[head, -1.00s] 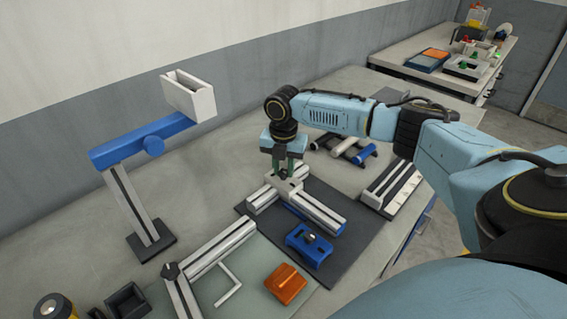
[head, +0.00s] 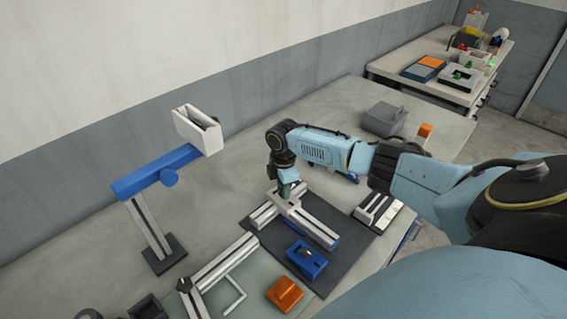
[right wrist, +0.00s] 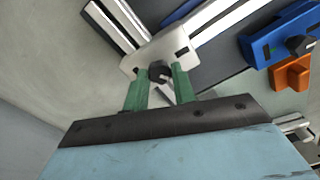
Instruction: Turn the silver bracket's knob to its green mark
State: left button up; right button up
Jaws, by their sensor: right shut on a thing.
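The silver bracket (right wrist: 185,50) is a pale metal plate at the joint of two rails, and it also shows in the head view (head: 297,200). Its dark round knob (right wrist: 158,71) stands between the green fingers of my right gripper (right wrist: 159,80). The gripper is shut on the knob, with a finger at either side. In the head view my right gripper (head: 287,191) points down at the bracket, and the fingers hide the knob. I cannot make out the green mark. My left gripper is not in view.
The rails lie on a dark mat (head: 262,238). A blue bracket (head: 306,260) and an orange block (head: 285,294) are in front. A blue-armed stand (head: 153,228) with a white box (head: 198,130) rises at left. A grey bin (head: 384,119) stands behind my arm.

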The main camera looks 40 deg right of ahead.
jog(key=m+p, duration=0.3)
jog(key=m, duration=0.2)
jog(key=shift+r+m, duration=0.15)
jog(key=shift+m, duration=0.15)
jog(key=m+p, duration=0.1)
jog(key=m, duration=0.1)
jog(key=shift+m, duration=0.4)
jog(key=shift+m+p, duration=0.4)
jog(key=shift+m, duration=0.4)
jog(key=m, duration=0.2)
jog(key=shift+m, duration=0.4)
jog(key=m, duration=0.4)
jog(key=shift+m, duration=0.3)
jog(key=m, duration=0.3)
jog(key=shift+m, duration=1.9)
